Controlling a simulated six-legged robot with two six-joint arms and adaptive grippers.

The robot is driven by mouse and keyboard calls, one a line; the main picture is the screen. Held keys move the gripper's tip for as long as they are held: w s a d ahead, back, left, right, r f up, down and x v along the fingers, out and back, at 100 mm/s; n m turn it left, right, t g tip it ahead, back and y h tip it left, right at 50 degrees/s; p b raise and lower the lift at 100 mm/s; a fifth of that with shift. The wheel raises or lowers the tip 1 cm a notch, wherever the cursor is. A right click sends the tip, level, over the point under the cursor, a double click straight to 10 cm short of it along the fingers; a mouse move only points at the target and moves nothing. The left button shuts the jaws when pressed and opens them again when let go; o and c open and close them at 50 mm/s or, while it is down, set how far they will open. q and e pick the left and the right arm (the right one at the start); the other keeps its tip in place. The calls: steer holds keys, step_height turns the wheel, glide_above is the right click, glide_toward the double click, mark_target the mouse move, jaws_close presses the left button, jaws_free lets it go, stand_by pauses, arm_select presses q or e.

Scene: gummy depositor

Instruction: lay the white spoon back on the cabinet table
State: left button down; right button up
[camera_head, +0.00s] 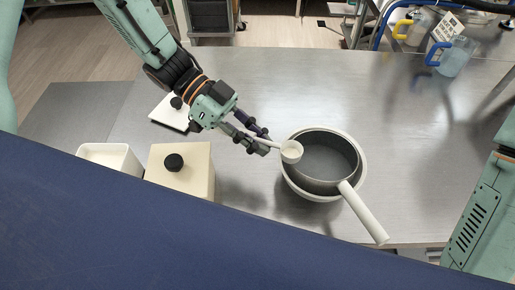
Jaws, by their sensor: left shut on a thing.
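My left gripper (256,141) comes in from the upper left and is shut on the handle of the white spoon (291,152). The spoon's bowl hangs over the left rim of a dark grey pan. The steel cabinet table (240,75) spreads beneath. Part of the spoon's handle is hidden by the fingers. A part of my right arm shows at the right edge; its gripper is out of view.
The pan (325,160) sits in a white bowl (312,196), its pale handle (365,213) pointing lower right. A lidded cream box (181,182), an open white container (108,157) and a knobbed white lid (170,113) stand left. Jugs (455,57) stand at upper right. The table's far middle is clear.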

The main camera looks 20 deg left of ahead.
arm_select(q)
steer(key=f, duration=0.3)
steer(key=shift+s+d+f, duration=0.15)
steer(key=shift+s+f, duration=0.05)
steer(key=c, duration=1.7)
jaws_free()
steer(key=o, duration=0.4)
steer(key=shift+w+a+f, duration=0.2)
steer(key=shift+w+a, duration=0.05)
steer(key=shift+w, duration=0.1)
steer(key=shift+o, duration=0.5)
steer(key=shift+s+d+r, duration=0.15)
steer(key=shift+s+d, duration=0.05)
steer(key=shift+s, duration=0.05)
steer(key=v, duration=0.3)
steer(key=p+v, duration=0.1)
steer(key=v, duration=0.7)
steer(key=shift+r, duration=0.4)
steer(key=shift+w+a+r+p, duration=0.15)
steer(key=shift+w+a+p, duration=0.15)
steer(key=shift+a, duration=0.2)
steer(key=shift+s, duration=0.15)
